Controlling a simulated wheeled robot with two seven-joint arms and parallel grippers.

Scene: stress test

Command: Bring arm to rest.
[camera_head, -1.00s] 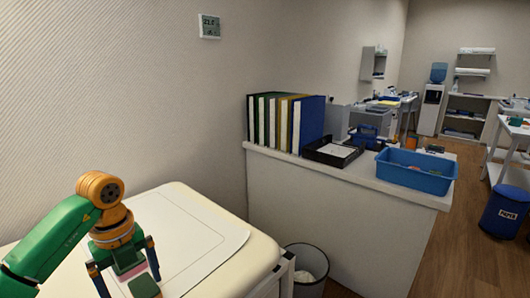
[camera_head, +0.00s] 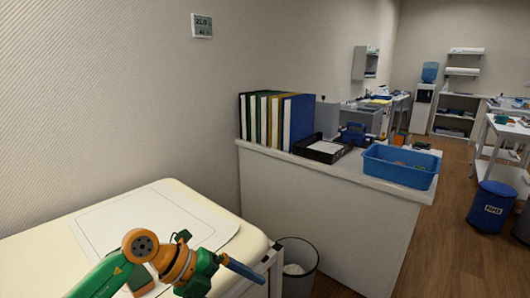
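My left arm comes in from the bottom left, green with orange joints. Its gripper (camera_head: 236,267) points right, low over the front right part of the pale treatment-table top (camera_head: 45,250). One blue finger shows clearly; the other cannot be made out, so its opening is unclear. I see nothing held in it. My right gripper is not in view.
A white sheet (camera_head: 130,220) lies on the table. A waste bin (camera_head: 298,262) stands just right of the table. Beyond it, a white counter (camera_head: 310,215) carries folders (camera_head: 275,118), a black tray (camera_head: 322,150) and a blue bin (camera_head: 400,167).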

